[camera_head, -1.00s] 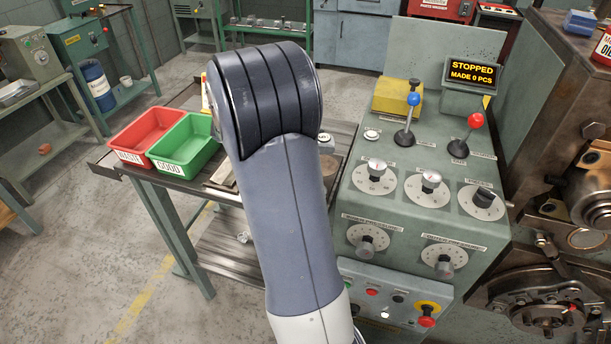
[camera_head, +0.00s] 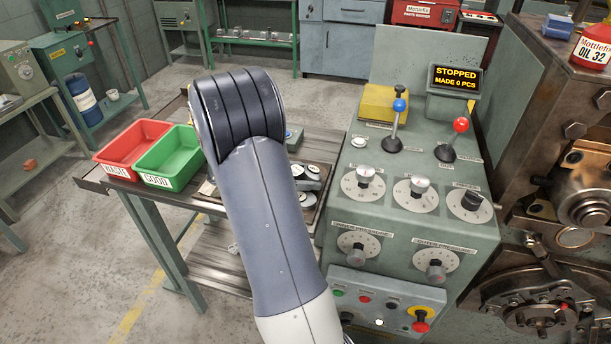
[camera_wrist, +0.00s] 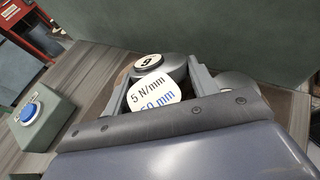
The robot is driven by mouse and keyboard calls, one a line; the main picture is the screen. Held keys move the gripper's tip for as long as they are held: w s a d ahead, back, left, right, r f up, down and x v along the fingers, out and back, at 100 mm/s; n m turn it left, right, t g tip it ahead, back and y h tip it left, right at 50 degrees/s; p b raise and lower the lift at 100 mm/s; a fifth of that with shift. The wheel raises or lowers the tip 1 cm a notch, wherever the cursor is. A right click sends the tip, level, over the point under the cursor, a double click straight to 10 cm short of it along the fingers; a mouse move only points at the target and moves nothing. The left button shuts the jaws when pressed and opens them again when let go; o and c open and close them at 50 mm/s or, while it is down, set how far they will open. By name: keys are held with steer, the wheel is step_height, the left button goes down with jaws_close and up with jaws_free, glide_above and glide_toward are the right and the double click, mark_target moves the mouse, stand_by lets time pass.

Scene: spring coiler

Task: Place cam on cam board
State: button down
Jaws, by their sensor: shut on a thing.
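My gripper (camera_wrist: 161,72) shows in the wrist view, its two fingers on either side of a grey round cam (camera_wrist: 176,66). The gripper is shut on it. A round black-ringed label (camera_wrist: 148,62) and a white tag (camera_wrist: 153,92) reading "5 N/mm" and "50 mm" show between the fingers. I cannot tell whether both belong to the held piece. In the head view my arm hides the gripper. Several grey cams with white labels (camera_head: 312,170) lie on a dark board (camera_head: 319,208) on the bench, just right of my arm. Part of this board is hidden.
A box with a blue button (camera_wrist: 31,110) stands left of the gripper. The red bin (camera_head: 130,147) and green bin (camera_head: 172,158) are left of my arm. The control console (camera_head: 400,245) with its levers stands close on the right; its screen (camera_head: 456,77) reads "STOPPED".

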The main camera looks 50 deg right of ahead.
steer(key=shift+s+a+f, duration=0.1)
steer(key=shift+a+f, duration=0.05)
steer(key=shift+f, duration=0.65)
steer(key=shift+c, duration=2.4)
jaws_free()
steer(key=shift+f+b, duration=0.1)
steer(key=shift+b, duration=0.2)
steer(key=shift+r, duration=0.25)
steer(key=v, duration=0.4)
steer(key=r+v, duration=0.1)
steer(key=v, duration=0.7)
steer(key=shift+d+r, duration=0.2)
steer(key=shift+r, duration=0.1)
